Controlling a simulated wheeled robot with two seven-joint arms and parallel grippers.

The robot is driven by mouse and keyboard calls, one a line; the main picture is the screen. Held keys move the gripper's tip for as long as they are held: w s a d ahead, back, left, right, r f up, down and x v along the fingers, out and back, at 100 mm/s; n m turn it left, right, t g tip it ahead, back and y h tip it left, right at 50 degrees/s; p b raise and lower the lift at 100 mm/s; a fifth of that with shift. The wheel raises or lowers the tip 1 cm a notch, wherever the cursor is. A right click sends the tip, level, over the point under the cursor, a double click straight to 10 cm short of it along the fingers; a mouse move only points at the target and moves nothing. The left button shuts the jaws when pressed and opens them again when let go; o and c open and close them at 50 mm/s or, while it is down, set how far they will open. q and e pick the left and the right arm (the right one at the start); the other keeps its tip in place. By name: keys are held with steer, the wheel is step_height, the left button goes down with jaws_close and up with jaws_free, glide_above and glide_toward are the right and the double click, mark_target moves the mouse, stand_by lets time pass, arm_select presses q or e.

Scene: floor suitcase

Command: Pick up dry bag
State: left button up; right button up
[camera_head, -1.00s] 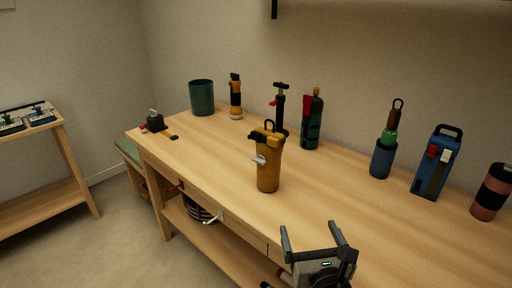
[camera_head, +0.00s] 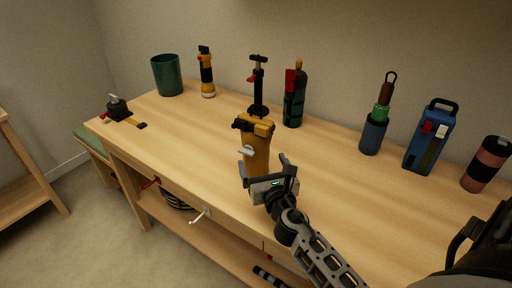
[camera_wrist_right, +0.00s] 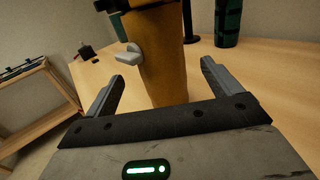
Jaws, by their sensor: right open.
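The dry bag is the mustard-yellow upright bag (camera_head: 257,155) with a dark strap and buckle at its top and a pale grey valve on its front. It stands on the wooden workbench (camera_head: 335,205). My right gripper (camera_head: 264,164) is open at the near side of the bag, low down, and hides its base in the head view. In the right wrist view, the bag (camera_wrist_right: 163,62) rises ahead between the two spread fingers (camera_wrist_right: 161,78), with gaps visible on both sides. Whether the fingertips reach past its sides is hard to tell. My left gripper is not in view.
Behind the bag stand a black pump (camera_head: 258,88) and a dark green bottle-like item (camera_head: 294,98). A flashlight (camera_head: 206,75) and green cup (camera_head: 167,76) are farther left. A blue box (camera_head: 430,138) and pink-black tumbler (camera_head: 486,165) stand right.

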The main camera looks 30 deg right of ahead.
mark_target(261, 141)
steer(key=x, duration=0.5)
steer(key=shift+w+d+r, duration=0.1)
steer(key=shift+w+r, duration=0.05)
steer(key=shift+w, duration=0.15)
steer(key=shift+r, duration=0.1)
steer(key=c, duration=1.3)
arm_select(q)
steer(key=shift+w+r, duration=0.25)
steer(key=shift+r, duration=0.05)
arm_select(e)
steer(key=shift+r, duration=0.1)
